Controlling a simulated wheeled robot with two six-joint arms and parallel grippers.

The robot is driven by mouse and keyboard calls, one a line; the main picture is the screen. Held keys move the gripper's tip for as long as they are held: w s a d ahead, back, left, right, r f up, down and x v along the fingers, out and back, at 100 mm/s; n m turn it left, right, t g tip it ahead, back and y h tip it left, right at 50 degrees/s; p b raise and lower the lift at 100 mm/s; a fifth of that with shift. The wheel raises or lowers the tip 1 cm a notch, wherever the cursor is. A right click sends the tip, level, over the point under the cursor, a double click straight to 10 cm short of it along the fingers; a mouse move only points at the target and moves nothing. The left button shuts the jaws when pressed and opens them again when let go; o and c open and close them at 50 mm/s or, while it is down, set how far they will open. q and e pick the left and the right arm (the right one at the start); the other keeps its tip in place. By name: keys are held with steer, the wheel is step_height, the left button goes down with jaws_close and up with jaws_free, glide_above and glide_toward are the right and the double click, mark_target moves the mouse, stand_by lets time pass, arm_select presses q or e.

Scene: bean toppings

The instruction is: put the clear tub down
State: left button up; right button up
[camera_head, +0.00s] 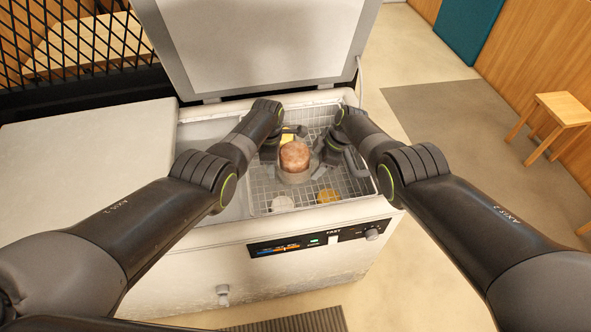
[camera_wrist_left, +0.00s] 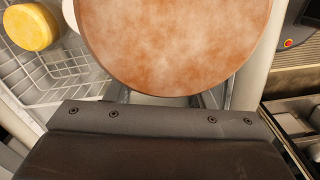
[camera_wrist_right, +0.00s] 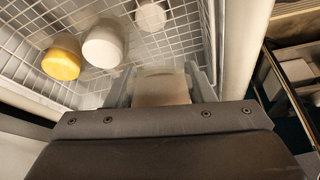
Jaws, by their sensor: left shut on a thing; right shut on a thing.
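A round tub with a mottled reddish-brown top (camera_head: 294,157) is over the wire basket in the open chest freezer. It fills the top of the left wrist view (camera_wrist_left: 175,40). My left gripper (camera_head: 292,176) is shut on it; the tub hides most of the fingers in the left wrist view. My right gripper (camera_head: 347,160) is shut on a small pale, see-through-looking tub (camera_wrist_right: 162,90), seen between its fingers in the right wrist view. This pale tub is hard to make out in the head view. Whether either tub touches the basket, I cannot tell.
The wire basket (camera_head: 262,190) holds a white tub (camera_head: 282,203), a yellow tub (camera_head: 328,196) and other small tubs. The freezer's raised lid (camera_head: 260,45) stands behind. A flat pale freezer top (camera_head: 85,150) is at left. A wooden stool (camera_head: 565,108) stands far right.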

mark_target(277, 203)
arm_select(q)
steer(key=shift+f+b, duration=0.25)
steer(key=shift+b, duration=0.1)
arm_select(e)
steer(key=shift+f, duration=0.3)
